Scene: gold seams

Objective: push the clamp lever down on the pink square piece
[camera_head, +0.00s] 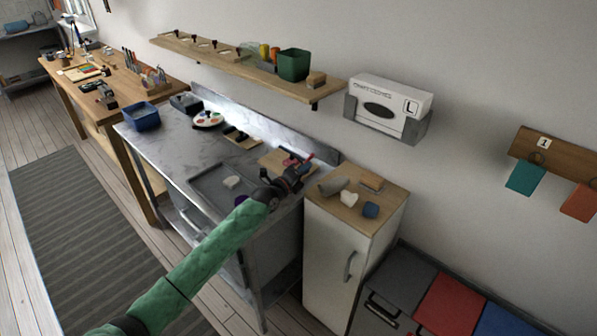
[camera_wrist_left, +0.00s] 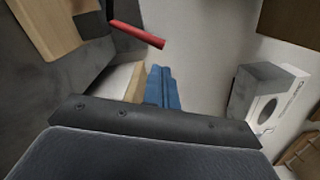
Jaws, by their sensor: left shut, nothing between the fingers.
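A red clamp lever (camera_wrist_left: 137,34) sticks out from a dark mount at the top of the left wrist view. It lies beyond my left gripper (camera_wrist_left: 163,72), whose two blue fingers are together with nothing between them. In the head view the left gripper (camera_head: 291,176) is over the right end of the grey bench, close to the red lever (camera_head: 308,157) and a wooden board (camera_head: 271,159). I cannot tell whether it touches the lever. The pink square piece cannot be made out clearly; my gripper and arm cover part of that spot. My right gripper is not in view.
A grey tray (camera_head: 209,181) lies on the bench (camera_head: 165,147), left of my arm. A wood-topped cabinet (camera_head: 341,217) with small items stands right of the bench. A white box (camera_head: 391,97) hangs on the wall, also in the wrist view (camera_wrist_left: 283,90). A shelf (camera_head: 228,62) runs above.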

